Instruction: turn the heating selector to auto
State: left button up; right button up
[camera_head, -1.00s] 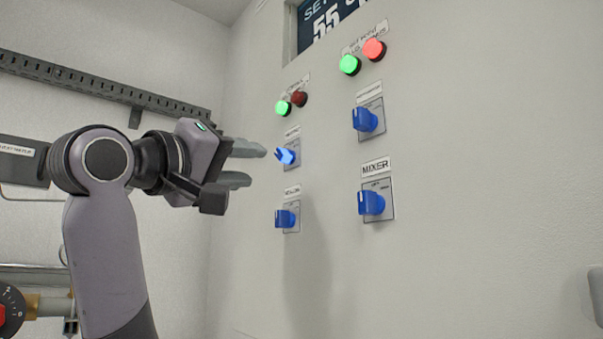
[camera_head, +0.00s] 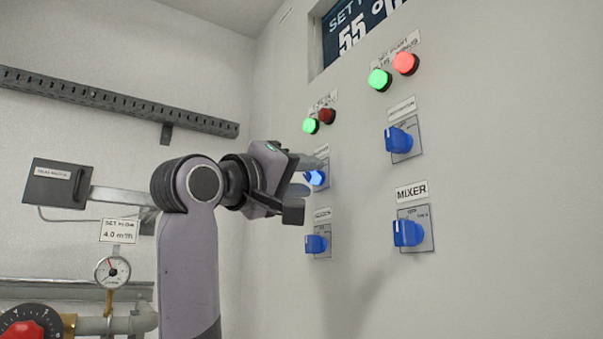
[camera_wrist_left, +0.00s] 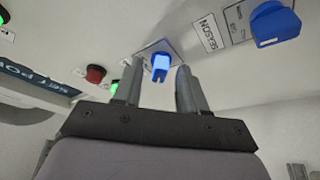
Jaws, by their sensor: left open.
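A bright blue selector knob (camera_head: 316,178) is on the panel's left column, below a green lamp and a dark red lamp. Its label is hidden behind my left gripper in the head view, so I cannot read it. My left gripper (camera_head: 309,176) is open, with its fingers reaching toward this knob and partly covering its plate. In the left wrist view the knob (camera_wrist_left: 160,64) shows between the tips of the two spread fingers (camera_wrist_left: 160,72). I cannot tell whether the fingers touch it. My right gripper is not in view.
Below is another blue knob (camera_head: 316,244), by the SEASON label (camera_wrist_left: 208,33) in the wrist view. To the right are an upper blue knob (camera_head: 399,140) and the MIXER knob (camera_head: 408,233). A display (camera_head: 358,25) is above. A gauge (camera_head: 112,270) and pipes are at left.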

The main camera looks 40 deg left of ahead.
pick_arm(q)
grip_shut()
jog(key=shift+m, duration=0.4)
jog(key=m+h, duration=0.1)
jog(key=m, duration=0.1)
jog(key=m+h, duration=0.1)
jog(key=shift+w+a+f+m+t+b, duration=0.1)
jog(key=shift+a+f+m+t+b, duration=0.05)
jog(key=shift+m+t+b, duration=0.2)
jog(key=m+h, duration=0.2)
jog(key=m, duration=0.2)
jog(key=m+g+h, duration=0.1)
jog(key=m+h, duration=0.1)
jog(key=m, duration=0.2)
jog(key=shift+a+p, duration=0.2)
jog(key=shift+p, duration=0.1)
jog(key=m+g+h, duration=0.1)
jog(key=m, duration=0.2)
jog(key=m+h, duration=0.2)
jog(key=m, duration=0.1)
jog(key=shift+w+a+m+g, duration=0.1)
jog(key=shift+a+m+g, duration=0.05)
jog(key=shift+m+g, duration=0.15)
jog(key=shift+a+r+m+g+h, duration=0.1)
jog(key=shift+m+g+h, duration=0.55)
jog(key=shift+m, duration=0.9)
jog(key=shift+r+m+g+h, duration=0.1)
jog(key=shift+m+g+h, duration=0.5)
jog(key=shift+m, duration=0.9)
jog(key=shift+y, duration=0.25)
